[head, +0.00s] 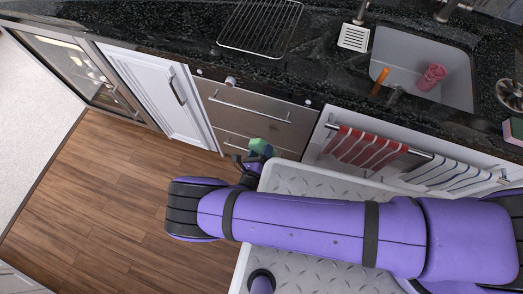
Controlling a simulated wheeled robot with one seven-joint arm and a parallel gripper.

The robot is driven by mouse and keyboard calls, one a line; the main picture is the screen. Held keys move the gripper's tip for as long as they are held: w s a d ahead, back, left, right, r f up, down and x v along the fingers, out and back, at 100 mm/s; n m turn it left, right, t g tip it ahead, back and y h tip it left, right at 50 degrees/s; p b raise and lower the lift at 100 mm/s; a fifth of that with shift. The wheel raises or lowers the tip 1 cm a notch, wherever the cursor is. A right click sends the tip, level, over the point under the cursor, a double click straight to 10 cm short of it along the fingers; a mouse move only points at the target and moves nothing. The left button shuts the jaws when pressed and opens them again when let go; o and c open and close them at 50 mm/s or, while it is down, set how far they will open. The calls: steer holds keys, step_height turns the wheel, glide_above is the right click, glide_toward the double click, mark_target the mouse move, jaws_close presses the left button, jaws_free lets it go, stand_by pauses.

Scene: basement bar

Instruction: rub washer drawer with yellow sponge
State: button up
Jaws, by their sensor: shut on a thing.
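My gripper (253,163) is shut on a small green and teal block, perhaps the sponge (262,146); no plain yellow shows on it. The washer (225,107) is a stainless-steel front under the counter, with a bar handle on its upper drawer and a second bar handle lower down. Both drawers look shut. The held block is in front of the lower drawer; I cannot tell whether it touches it. My arm and the gripper's own body hide part of the fingers.
The dark counter holds a wire rack (262,27) and a sink (452,82) with a pink cup (431,77) and an orange item (379,82). Striped towels (365,148) hang right of the washer. A white cabinet (160,93) stands left. Wooden floor (110,195) is clear at left.

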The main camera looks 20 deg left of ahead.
mark_target(269, 127)
steer(key=shift+w+d, duration=0.2)
steer(key=shift+w, duration=2.75)
steer(key=shift+w+d, duration=0.1)
steer(key=shift+w, duration=0.85)
steer(key=shift+s+d, duration=0.15)
steer(key=shift+d, duration=0.8)
steer(key=shift+s+d, duration=0.1)
steer(key=shift+d, duration=0.85)
steer(key=shift+w+d, duration=0.1)
steer(key=shift+w, duration=0.05)
steer(key=shift+w+a+r, duration=0.1)
steer(key=shift+w+a, duration=0.1)
steer(key=shift+a, duration=0.9)
steer(key=shift+w+a+r, duration=0.1)
steer(key=shift+w+a, duration=0.1)
steer(key=shift+a, duration=0.85)
steer(key=shift+c, duration=0.7)
steer(key=shift+s, duration=0.1)
